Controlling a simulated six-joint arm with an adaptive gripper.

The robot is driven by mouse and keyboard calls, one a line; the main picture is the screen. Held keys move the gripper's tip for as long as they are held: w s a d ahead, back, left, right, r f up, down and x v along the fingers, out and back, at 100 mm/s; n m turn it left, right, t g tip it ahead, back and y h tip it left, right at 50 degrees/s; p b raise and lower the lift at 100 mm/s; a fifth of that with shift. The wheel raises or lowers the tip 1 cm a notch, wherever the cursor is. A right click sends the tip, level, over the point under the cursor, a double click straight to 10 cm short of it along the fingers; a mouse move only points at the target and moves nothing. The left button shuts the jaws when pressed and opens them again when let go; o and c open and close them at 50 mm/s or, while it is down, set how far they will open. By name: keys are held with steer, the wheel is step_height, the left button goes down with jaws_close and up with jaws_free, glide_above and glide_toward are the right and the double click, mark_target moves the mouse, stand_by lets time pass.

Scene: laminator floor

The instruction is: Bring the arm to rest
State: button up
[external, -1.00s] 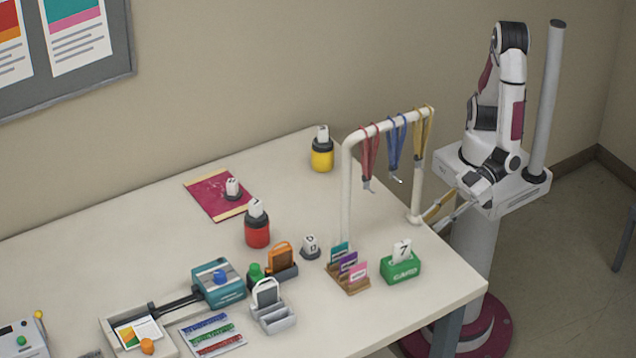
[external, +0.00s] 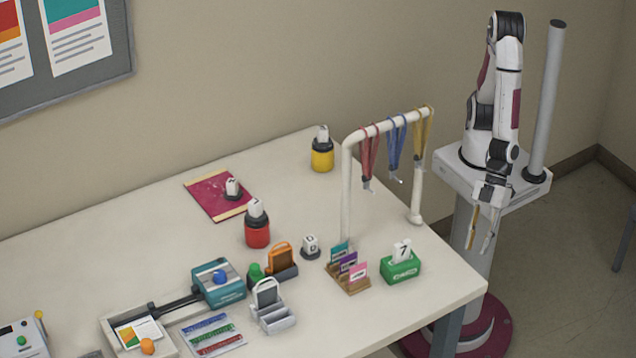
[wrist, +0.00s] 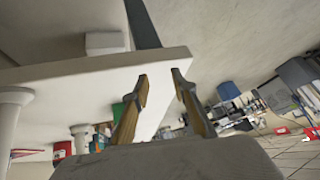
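My gripper (external: 479,243) hangs fingers-down beside the right end of the table, in front of my arm's pedestal, and touches nothing in view. Its two fingers are apart with nothing between them. The wrist view also shows the gripper (wrist: 161,84) with its tan finger pads spread and the gap empty. My arm is folded close above its base, with the forearm pointing down.
The table (external: 420,310) lies to the left of my gripper. A white rack (external: 346,200) with red, blue and yellow lanyards stands near its right end. A green card box (external: 400,268) and a card holder (external: 350,278) stand nearby. A grey post (external: 546,100) rises right of my arm.

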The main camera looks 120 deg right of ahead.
steer(key=s+d+r+m+h, duration=0.1)
steer(key=s+d+r, duration=0.1)
steer(key=d+r, duration=0.5)
steer(key=s+d+r+m+h, duration=0.1)
steer(key=s+d+r, duration=0.2)
steer(key=d+r, duration=0.4)
steer(key=s+d+r+m+h, duration=0.1)
steer(key=s+d+r, duration=0.2)
steer(key=d, duration=1.5)
steer(key=shift+d+r+g+h, duration=0.15)
steer(key=shift+r+g+h, duration=0.2)
steer(key=shift+r, duration=1.6)
